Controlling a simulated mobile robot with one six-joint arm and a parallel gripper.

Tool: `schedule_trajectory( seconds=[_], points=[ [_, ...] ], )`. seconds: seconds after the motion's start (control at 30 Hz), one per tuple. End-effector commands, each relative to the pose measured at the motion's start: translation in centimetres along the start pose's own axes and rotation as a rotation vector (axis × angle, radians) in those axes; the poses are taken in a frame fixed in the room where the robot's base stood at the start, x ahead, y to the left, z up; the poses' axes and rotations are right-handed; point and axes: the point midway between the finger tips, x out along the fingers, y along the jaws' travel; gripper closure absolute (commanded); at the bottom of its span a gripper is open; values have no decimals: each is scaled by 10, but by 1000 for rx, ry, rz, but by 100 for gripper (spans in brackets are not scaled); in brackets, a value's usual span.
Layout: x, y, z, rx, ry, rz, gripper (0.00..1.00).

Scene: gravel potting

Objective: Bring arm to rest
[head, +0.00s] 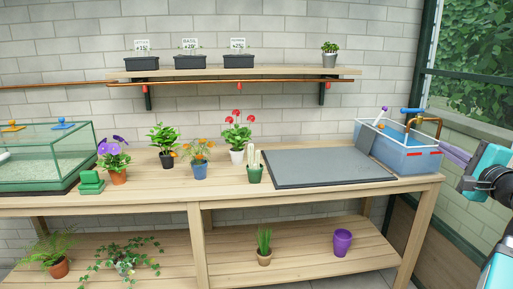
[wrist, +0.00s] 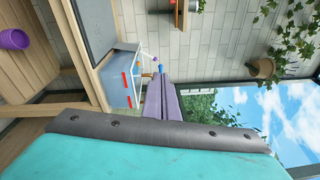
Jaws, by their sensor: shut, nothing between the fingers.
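My gripper (head: 445,149) is at the right edge of the head view, beside the blue-grey basin at the right end of the bench. Its purple fingers are shut and empty, and point left toward the basin. In the wrist view the fingers (wrist: 161,84) lie together with nothing between them. My teal arm (head: 488,172) is partly cut off by the right edge of the head view.
The basin (head: 405,160) with a copper tap stands near the fingers. A grey mat (head: 320,167) lies bare left of it. Several potted plants and a glass tank (head: 45,160) stand further left. A purple pot (head: 342,242) stands on the lower shelf.

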Motion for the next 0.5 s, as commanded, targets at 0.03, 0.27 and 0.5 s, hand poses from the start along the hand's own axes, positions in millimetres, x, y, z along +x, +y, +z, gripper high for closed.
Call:
schedule_trajectory(
  seconds=[0.03,0.27,0.5],
  points=[
    [4,0,4,5,-7,6,100],
    [24,18,18,34,-42,41,100],
    [50,49,38,80,-88,101,100]
  ],
)
